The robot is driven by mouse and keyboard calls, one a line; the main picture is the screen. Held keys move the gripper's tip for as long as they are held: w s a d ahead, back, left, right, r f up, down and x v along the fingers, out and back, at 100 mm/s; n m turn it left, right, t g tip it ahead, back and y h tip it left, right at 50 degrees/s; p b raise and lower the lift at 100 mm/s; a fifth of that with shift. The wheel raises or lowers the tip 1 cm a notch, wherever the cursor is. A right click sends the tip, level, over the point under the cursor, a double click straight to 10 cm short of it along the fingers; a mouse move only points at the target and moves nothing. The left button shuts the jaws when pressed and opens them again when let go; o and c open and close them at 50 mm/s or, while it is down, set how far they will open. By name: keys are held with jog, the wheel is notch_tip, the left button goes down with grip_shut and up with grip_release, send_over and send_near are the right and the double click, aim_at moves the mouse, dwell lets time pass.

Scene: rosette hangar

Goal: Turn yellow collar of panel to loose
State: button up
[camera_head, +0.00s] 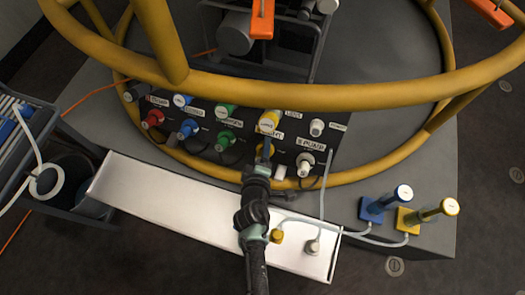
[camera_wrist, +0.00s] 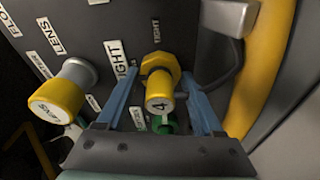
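The dark panel (camera_head: 292,153) carries a row of coloured fittings. Its yellow hexagonal collar (camera_wrist: 161,66) sits around a yellow plug marked 4 (camera_wrist: 160,98) in the wrist view. My gripper (camera_wrist: 158,78) is open, with one blue finger on each side of the collar and plug. Small gaps seem to show beside the fingers; I cannot tell whether either touches. In the head view my gripper (camera_head: 265,148) reaches the panel from below and mostly hides the collar. A larger yellow-and-white knob marked LENS (camera_head: 268,122) is just above it; it also shows in the wrist view (camera_wrist: 58,98).
Red (camera_head: 153,118), blue (camera_head: 188,127) and green (camera_head: 224,137) fittings are to the left, white ones to the right. A yellow tube frame (camera_head: 300,88) arches over the panel. A pale tray (camera_head: 180,195) lies below; blue and yellow posts (camera_head: 428,212) stand at right.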

jog(key=shift+o, duration=1.4)
jog(key=p+v, duration=0.3)
jog(key=v, duration=1)
